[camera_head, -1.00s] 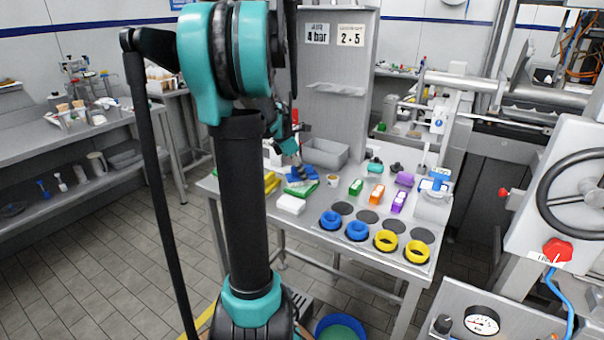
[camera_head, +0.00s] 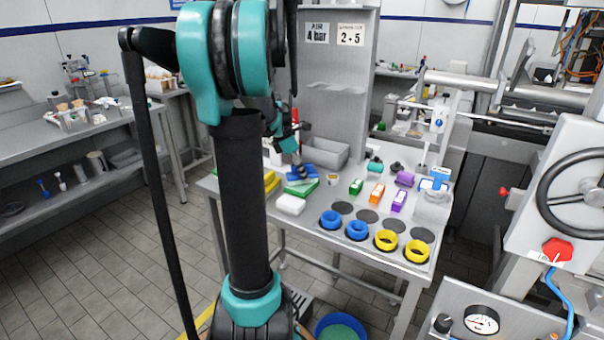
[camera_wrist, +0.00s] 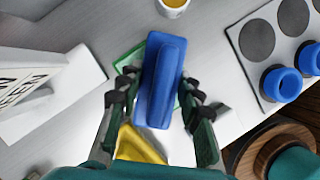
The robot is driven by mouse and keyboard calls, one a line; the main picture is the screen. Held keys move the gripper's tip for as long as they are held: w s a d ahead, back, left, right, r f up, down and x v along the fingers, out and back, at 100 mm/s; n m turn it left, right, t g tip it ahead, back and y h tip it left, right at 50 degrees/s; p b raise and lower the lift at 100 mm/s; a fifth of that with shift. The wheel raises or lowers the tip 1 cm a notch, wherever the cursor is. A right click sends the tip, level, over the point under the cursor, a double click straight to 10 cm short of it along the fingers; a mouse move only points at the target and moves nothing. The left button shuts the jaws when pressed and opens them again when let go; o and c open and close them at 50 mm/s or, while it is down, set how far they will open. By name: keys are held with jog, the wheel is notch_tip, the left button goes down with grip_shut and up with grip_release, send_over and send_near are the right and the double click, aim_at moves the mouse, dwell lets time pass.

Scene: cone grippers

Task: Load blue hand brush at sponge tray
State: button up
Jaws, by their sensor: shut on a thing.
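The blue hand brush (camera_wrist: 163,80) is a long blue block with a raised grip, seen from above in the wrist view. My gripper (camera_wrist: 160,95) is shut on it, with one dark finger on each side. In the head view the brush (camera_head: 301,173) shows as a small blue patch below my gripper (camera_head: 294,164). A green-edged piece (camera_wrist: 128,62) lies beneath the brush, mostly hidden by it; it shows as green in the head view (camera_head: 302,188). I cannot tell whether the brush touches it. No tray is clearly recognisable as the sponge tray.
A white block (camera_head: 291,205) and a yellow piece (camera_head: 271,182) lie close by. A grey bin (camera_head: 326,153) stands behind. A small cup (camera_head: 333,179) is near on the right. Coloured small boxes and a plate with blue and yellow rings (camera_head: 357,230) fill the right side.

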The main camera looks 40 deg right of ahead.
jog(key=shift+r, duration=3.35)
